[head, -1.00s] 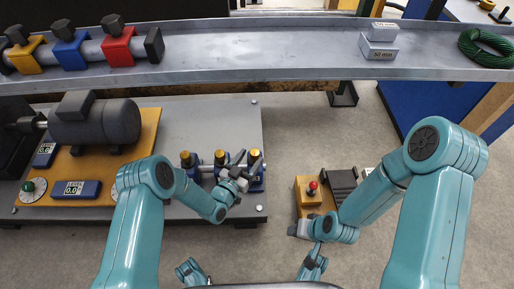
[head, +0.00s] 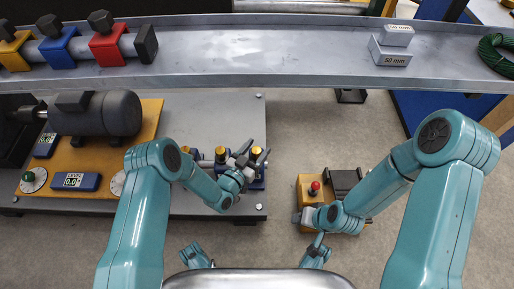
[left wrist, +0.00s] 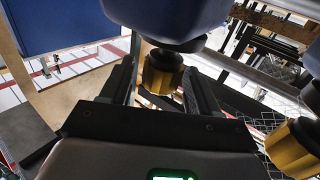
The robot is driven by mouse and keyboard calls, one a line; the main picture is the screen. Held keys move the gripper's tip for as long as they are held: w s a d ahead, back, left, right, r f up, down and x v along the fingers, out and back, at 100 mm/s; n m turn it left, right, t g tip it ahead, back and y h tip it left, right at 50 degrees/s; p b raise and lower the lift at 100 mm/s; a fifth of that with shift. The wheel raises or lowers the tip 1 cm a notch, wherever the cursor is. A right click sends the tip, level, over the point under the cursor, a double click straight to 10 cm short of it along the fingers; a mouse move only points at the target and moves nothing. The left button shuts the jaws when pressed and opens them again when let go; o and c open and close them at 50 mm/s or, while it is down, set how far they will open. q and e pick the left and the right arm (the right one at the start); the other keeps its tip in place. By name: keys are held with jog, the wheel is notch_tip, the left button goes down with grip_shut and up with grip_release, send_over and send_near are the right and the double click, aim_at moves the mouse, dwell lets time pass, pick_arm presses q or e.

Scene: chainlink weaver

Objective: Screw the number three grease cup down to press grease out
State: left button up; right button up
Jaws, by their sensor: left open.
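A row of blue bearing blocks with brass grease cups stands on a shaft at the right end of the grey bench. The left cup (head: 186,149), the middle cup (head: 220,154) and the rightmost cup (head: 257,151) show in the head view; no numbers are readable. My left gripper (head: 251,159) is open, its fingers on either side of the rightmost cup. In the left wrist view, a ribbed brass cup (left wrist: 162,73) under a blue block (left wrist: 168,18) lies between the open fingers; contact cannot be told. My right gripper (head: 306,216) is by a yellow box; its jaws are unclear.
The yellow box (head: 311,192) carries a red knob (head: 315,186). A motor (head: 95,115) and a level display (head: 76,181) are on the bench's left. A grey shelf (head: 250,65) with coloured clamps and marked blocks crosses above. Another brass cup (left wrist: 293,148) is right of the fingers.

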pick_arm(q)
jog(key=shift+c, duration=0.2)
jog(key=c, duration=0.9)
jog(key=shift+a+m+g+h, duration=0.1)
jog(key=shift+m+g+h, duration=0.65)
jog(key=shift+h, duration=0.25)
jog(key=shift+m+g+h, duration=0.85)
jog(key=shift+h, duration=0.05)
jog(key=o, duration=0.9)
jog(key=shift+o, duration=0.2)
